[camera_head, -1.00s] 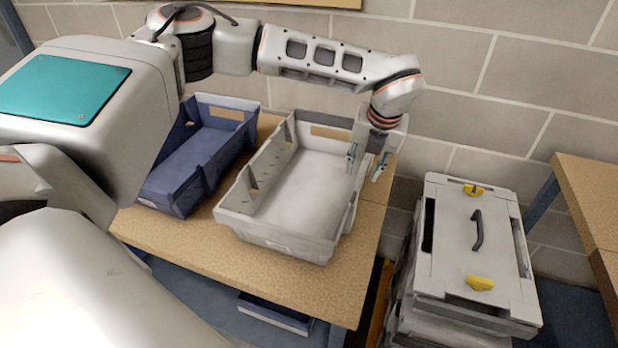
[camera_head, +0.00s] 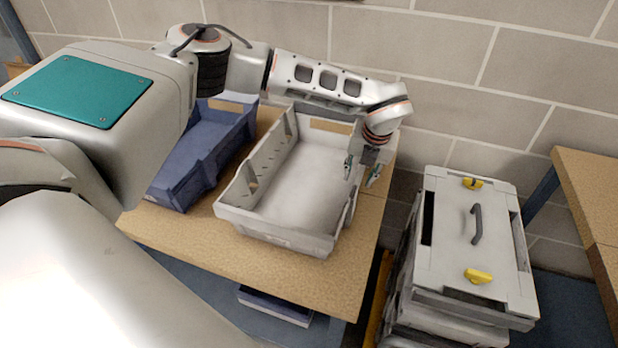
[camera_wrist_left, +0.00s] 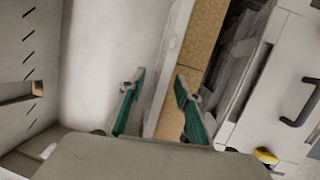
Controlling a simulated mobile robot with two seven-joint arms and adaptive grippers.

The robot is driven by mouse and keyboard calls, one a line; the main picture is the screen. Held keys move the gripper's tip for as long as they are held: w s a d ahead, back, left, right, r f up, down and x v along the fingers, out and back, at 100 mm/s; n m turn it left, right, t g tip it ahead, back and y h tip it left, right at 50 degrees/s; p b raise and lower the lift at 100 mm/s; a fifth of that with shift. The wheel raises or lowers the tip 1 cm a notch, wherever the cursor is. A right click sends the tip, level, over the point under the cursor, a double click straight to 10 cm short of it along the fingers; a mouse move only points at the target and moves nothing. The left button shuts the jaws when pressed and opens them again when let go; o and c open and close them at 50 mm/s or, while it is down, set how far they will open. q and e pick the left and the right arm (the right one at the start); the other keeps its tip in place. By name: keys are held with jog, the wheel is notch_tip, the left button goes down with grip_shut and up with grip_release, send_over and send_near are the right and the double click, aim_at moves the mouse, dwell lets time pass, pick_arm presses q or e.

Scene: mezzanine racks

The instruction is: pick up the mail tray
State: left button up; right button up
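A pale grey mail tray (camera_head: 227,212), open and empty inside, rests upright on the tan tabletop in the head view. A blue tray (camera_head: 186,190) stands to its left, partly hidden by my arm. My left gripper (camera_head: 361,172) is at the grey tray's right wall. In the left wrist view, my left gripper (camera_wrist_left: 160,92) is open, with one finger on the inner side of the tray's wall (camera_wrist_left: 173,58) and the other on the outer side. The fingers look apart from the wall; contact cannot be told. My right gripper is not in view.
A stack of grey crates (camera_head: 450,240) with a black handle and yellow latches stands on the right, across a gap from the table (camera_head: 300,275). A brick wall (camera_head: 440,60) is behind. Another wooden surface (camera_head: 590,200) is at the far right.

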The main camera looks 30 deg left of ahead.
pick_arm(q)
grip_shut()
jog(key=shift+r, duration=0.1)
notch_tip(320, 180, up, 20)
jog(key=shift+b, duration=0.35)
dwell(0.7)
jog(key=shift+w+y+p, duration=0.1)
jog(key=shift+y+p, duration=0.4)
jog(key=shift+p, duration=0.5)
